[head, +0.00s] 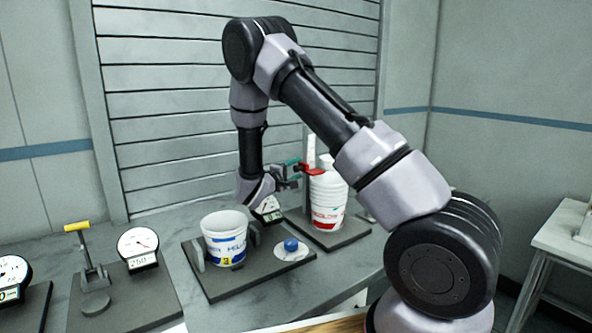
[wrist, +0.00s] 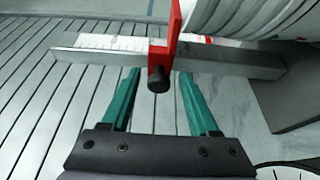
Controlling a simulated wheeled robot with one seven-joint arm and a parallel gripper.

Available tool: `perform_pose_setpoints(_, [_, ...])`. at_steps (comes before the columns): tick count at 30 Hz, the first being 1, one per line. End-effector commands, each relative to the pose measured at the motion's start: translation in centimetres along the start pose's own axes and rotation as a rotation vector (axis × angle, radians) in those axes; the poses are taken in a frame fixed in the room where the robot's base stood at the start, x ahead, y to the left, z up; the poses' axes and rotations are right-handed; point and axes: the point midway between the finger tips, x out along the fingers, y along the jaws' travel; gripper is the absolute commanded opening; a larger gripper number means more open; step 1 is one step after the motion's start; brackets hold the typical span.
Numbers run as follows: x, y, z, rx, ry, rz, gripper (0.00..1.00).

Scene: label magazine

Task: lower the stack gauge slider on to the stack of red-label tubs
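The stack of red-label tubs (head: 328,207) stands upright on a dark base; its white rims also fill the top right of the wrist view (wrist: 262,18). Beside it rises the pale upright scale of the stack gauge (head: 309,143). The red slider (head: 313,171) is on this scale, near the level of the stack's top; I cannot tell if it touches the tubs. In the wrist view the slider (wrist: 174,34) carries a black knob (wrist: 158,82). My gripper (wrist: 159,74) is open, its green fingers on either side of the knob with gaps. In the head view my gripper (head: 296,172) is left of the slider.
A blue-label tub (head: 225,245) stands on a dark plate (head: 222,290) with a blue knob (head: 291,244) and a dial. A yellow-handled lever (head: 78,227) and a dial gauge (head: 138,248) are at left. A slatted shutter (head: 180,100) closes off the back.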

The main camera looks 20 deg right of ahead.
Motion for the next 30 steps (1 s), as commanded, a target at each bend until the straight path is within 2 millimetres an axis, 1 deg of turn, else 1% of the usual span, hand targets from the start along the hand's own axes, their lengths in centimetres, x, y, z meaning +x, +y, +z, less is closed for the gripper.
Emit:
perform_pose_setpoints(6, [0.0, 0.1, 0.0, 0.0, -0.001, 0.001, 0.61])
perform_pose_setpoints(8, [-0.3, 0.1, 0.0, 0.0, 0.0, 0.0, 0.61])
perform_pose_setpoints(10, [-1.1, 0.0, 0.0, 0.0, 0.0, 0.0, 0.61])
perform_pose_setpoints(14, [-3.4, 0.1, -0.1, 0.001, 0.003, 0.001, 0.61])
perform_pose_setpoints(18, [-6.4, 0.0, -0.1, 0.001, 0.003, 0.0, 0.61])
perform_pose_setpoints(21, [-8.2, 0.0, -0.1, 0.0, 0.003, 0.0, 0.61])
perform_pose_setpoints(25, [-9.9, 0.0, -0.1, -0.001, 0.002, 0.0, 0.61])
perform_pose_setpoints(30, [-10.8, 0.0, 0.0, 0.0, 0.0, 0.0, 0.61])
